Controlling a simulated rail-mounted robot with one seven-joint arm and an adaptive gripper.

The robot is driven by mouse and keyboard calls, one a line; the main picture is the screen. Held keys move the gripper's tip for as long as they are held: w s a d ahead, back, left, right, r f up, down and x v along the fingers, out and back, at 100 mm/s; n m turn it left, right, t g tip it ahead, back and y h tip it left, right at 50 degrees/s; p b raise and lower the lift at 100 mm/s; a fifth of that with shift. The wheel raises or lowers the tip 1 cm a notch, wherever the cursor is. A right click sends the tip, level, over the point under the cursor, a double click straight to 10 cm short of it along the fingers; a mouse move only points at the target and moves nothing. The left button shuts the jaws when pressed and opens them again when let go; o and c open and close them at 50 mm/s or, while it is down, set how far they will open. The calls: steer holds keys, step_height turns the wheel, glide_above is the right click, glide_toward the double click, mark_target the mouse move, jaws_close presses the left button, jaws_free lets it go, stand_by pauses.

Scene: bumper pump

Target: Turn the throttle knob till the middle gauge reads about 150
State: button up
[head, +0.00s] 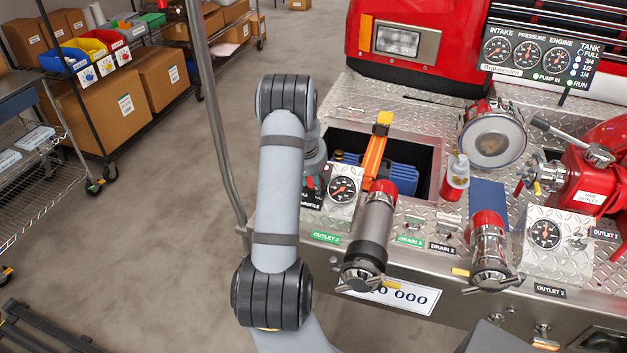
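The gauge panel (540,72) at the top right has three round dials labelled intake, pressure and engine. The middle one is the pressure gauge (528,56); its needle is too small to read surely. The throttle label (312,200) shows partly at the left end of the bumper deck, beside my arm. A small bit of red (320,184) shows just above it; I cannot tell if it is the knob. My arm hides most of that spot. Only part of my gripper (315,165) shows behind my arm, near the throttle label. Its fingertips are hidden.
An outlet gauge (342,189) stands just right of the throttle area. An orange-handled tool (376,150) rises from an open deck well. A capped metal outlet (370,240) juts forward nearby. A grey pole (214,110) stands left of my arm.

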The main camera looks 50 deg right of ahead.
steer(key=shift+w+d+r, duration=0.1)
steer(key=shift+c, duration=0.5)
steer(key=shift+b, duration=0.55)
steer(key=shift+n, duration=0.3)
steer(key=o, duration=1.1)
steer(key=shift+o, duration=0.2)
